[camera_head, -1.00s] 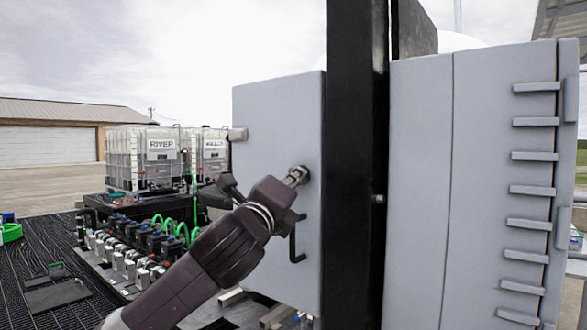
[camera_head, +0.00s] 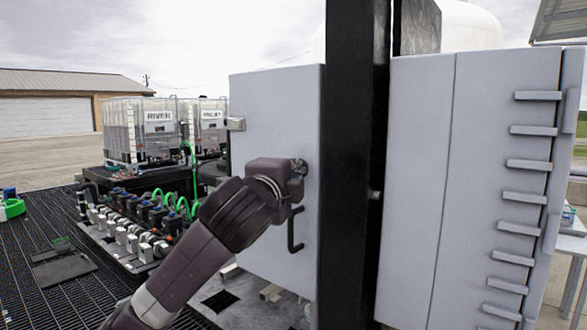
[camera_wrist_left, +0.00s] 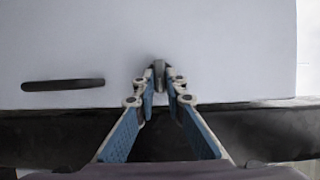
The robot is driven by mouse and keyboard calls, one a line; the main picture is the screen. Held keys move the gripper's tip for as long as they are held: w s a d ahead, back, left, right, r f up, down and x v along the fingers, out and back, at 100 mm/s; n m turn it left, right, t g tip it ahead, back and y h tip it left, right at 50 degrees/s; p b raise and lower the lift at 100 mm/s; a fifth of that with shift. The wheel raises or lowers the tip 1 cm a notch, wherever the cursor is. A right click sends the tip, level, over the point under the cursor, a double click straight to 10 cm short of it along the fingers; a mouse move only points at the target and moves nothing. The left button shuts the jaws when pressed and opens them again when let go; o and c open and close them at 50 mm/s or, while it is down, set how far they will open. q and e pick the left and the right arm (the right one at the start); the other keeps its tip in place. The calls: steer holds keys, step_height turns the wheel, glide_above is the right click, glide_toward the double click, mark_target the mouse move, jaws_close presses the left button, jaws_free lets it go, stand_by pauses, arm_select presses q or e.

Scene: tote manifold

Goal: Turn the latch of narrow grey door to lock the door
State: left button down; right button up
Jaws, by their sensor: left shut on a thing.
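The narrow grey door (camera_head: 265,115) stands left of the black post and looks closed. A dark bent handle (camera_head: 295,232) is on its face, also in the left wrist view (camera_wrist_left: 62,84). The small metal latch (camera_head: 300,166) sits near the door's right edge, mostly hidden by my gripper in the head view. In the left wrist view the latch (camera_wrist_left: 159,69) lies between my fingertips. My left gripper (camera_wrist_left: 160,82) is shut on it. In the head view my left gripper (camera_head: 293,175) is up against the door. My right gripper is not in view.
A black post (camera_head: 350,120) stands right beside the door. A wide grey cabinet (camera_head: 500,110) with several hinge-like bars is right of it. Several valves with green hoses (camera_head: 165,215) and caged white tanks (camera_head: 145,130) are at left. Dark grating (camera_head: 60,300) covers the floor there.

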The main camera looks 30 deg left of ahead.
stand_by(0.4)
arm_select(q)
steer(key=c, duration=2)
jaws_free()
steer(key=v, duration=0.7)
steer(key=shift+s, duration=0.2)
